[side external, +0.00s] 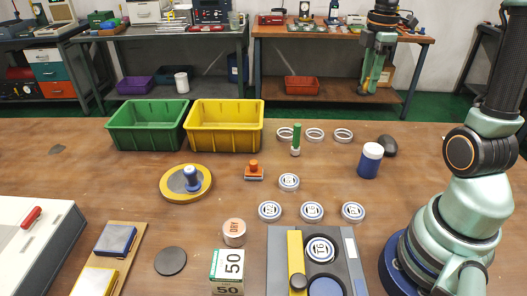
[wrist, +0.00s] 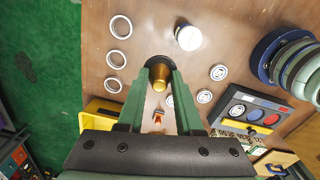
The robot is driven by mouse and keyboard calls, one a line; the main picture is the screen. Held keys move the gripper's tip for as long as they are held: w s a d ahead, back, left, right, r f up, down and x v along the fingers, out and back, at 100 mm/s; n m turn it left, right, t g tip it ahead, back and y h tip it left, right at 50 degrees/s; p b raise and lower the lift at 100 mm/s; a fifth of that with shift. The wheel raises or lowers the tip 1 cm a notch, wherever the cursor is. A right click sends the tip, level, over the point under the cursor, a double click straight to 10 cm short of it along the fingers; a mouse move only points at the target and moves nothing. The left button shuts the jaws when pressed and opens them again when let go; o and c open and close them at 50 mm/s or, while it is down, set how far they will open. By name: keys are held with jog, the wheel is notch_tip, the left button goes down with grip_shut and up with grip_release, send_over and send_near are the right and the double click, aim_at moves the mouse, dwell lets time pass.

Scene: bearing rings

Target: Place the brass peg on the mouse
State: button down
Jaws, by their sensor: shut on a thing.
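The mouse (side external: 388,145) is a dark rounded shape on the table at the right, behind the blue jar with a white lid. My gripper (side external: 372,88) hangs upright well above the table, over the mouse's part of the picture. In the wrist view, my gripper (wrist: 159,72) is shut on the brass peg (wrist: 158,77), a gold cylinder between the green fingers. The peg is clear of the table. The side view does not show it clearly, and the fingers hide part of it.
The blue jar (side external: 370,162) stands close in front of the mouse. Several pale rings (side external: 314,135) and a green-handled tool (side external: 296,138) are to the left. Green (side external: 148,127) and yellow (side external: 225,127) bins stand farther left. A grey tray (side external: 275,262) lies at the front.

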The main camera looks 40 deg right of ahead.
aim_at(389, 139)
jog(key=s+d+m, duration=0.5)
jog(key=d+m, duration=0.3)
jog(key=d, duration=0.6)
notch_tip(389, 139, down, 19)
jog(key=shift+s+r, duration=0.1)
jog(key=c, duration=0.6)
grip_release()
